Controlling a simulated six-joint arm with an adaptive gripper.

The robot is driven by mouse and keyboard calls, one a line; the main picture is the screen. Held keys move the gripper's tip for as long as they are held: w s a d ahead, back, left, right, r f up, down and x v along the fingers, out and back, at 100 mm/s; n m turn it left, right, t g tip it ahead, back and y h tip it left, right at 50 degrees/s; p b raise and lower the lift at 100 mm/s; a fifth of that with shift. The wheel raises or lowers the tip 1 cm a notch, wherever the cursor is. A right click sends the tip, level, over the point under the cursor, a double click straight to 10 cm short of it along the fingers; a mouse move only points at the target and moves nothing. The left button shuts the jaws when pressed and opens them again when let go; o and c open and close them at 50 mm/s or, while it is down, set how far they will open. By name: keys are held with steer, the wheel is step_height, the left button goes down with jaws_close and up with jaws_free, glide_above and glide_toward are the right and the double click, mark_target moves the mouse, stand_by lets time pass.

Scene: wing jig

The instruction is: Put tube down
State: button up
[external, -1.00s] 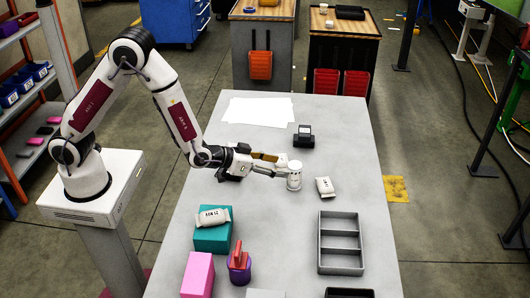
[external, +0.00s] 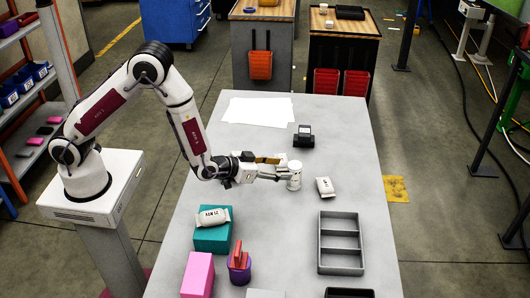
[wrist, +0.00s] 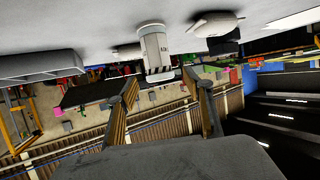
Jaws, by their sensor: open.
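The tube (external: 294,179) is a white cylinder with a pale cap, standing upright on the grey table to the right of the middle. In the wrist view, which is upside down, the tube (wrist: 155,48) appears at the top centre with dark print on its side. My gripper (external: 284,170) is at the tube's left side, low over the table. In the wrist view my gripper's two fingers (wrist: 160,88) are spread apart, with the tube showing beyond and between their tips. I cannot tell whether either finger touches it.
A white packet (external: 325,187) lies just right of the tube. A grey divided tray (external: 341,271) is at the front right. A black device (external: 303,136) stands behind. A teal box (external: 212,240) with another packet, a pink box (external: 198,275) and a purple container (external: 239,272) are front left.

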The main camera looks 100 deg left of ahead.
mark_target(289, 169)
steer(key=shift+w+a+f, duration=0.3)
steer(key=shift+w+a, duration=0.1)
steer(key=shift+w, duration=0.15)
steer(key=shift+w, duration=0.1)
steer(key=shift+x, duration=2.5)
steer(key=shift+d+f, duration=0.1)
steer(key=shift+f, duration=0.05)
steer(key=c, duration=1.4)
steer(key=shift+r, duration=5)
